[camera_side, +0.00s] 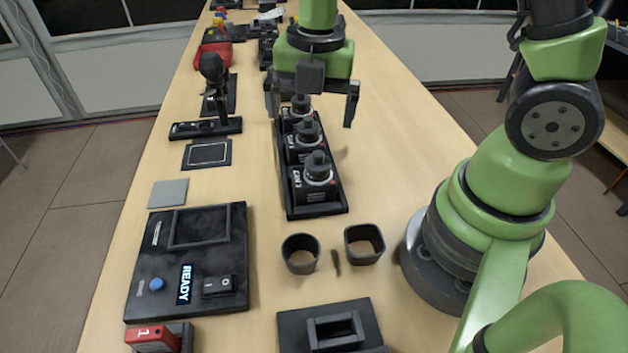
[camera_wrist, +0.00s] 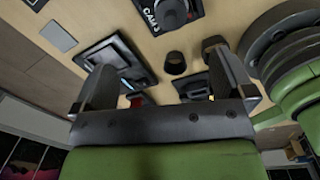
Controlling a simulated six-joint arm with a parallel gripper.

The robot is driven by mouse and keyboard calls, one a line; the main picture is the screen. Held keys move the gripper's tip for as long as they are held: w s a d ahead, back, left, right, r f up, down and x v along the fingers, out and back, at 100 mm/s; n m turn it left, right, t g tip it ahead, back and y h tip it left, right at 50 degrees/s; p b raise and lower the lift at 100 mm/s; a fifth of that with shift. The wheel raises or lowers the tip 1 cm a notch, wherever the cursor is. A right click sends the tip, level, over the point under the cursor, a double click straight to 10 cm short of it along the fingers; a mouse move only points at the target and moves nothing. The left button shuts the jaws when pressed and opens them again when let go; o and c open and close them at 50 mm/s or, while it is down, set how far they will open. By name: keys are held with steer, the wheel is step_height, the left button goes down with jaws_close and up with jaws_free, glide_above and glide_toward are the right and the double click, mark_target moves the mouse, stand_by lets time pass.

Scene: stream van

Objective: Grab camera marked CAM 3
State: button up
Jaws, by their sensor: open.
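Three small dark cameras with round lenses on top stand in a row in a black tray (camera_side: 320,212) in the side view. The nearest camera (camera_side: 314,184) has a white label, hard to read there. In the wrist view a camera (camera_wrist: 172,14) at the top edge, partly cut off, has a label that appears to read CAM 3; it seems to be that nearest one. The middle camera (camera_side: 305,142) and farthest camera (camera_side: 298,112) have unclear labels. My gripper (camera_side: 311,108) is open and empty at the tray's far end, its fingers spread either side of the farthest camera. It also shows in the wrist view (camera_wrist: 163,75).
A black console (camera_side: 140,285) with a READY display sits front left. A round cup (camera_side: 301,254) and a square cup (camera_side: 365,245) stand in front of the tray. A joystick (camera_side: 213,80) stands left of the tray. Bare table lies right of the tray.

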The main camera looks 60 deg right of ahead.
mark_target(313, 162)
step_height(313, 162, down, 3)
steer(key=n, duration=0.3)
steer(key=shift+w+r+g, duration=0.15)
steer(key=shift+r+g, duration=0.05)
steer(key=shift+g, duration=0.2)
step_height(313, 162, down, 4)
steer(key=shift+f, duration=0.2)
steer(key=shift+d+f, duration=0.15)
steer(key=shift+f, duration=1.3)
steer(key=shift+d+f, duration=0.15)
steer(key=shift+f, duration=1.3)
steer(key=shift+c, duration=0.5)
steer(key=c, duration=1.1)
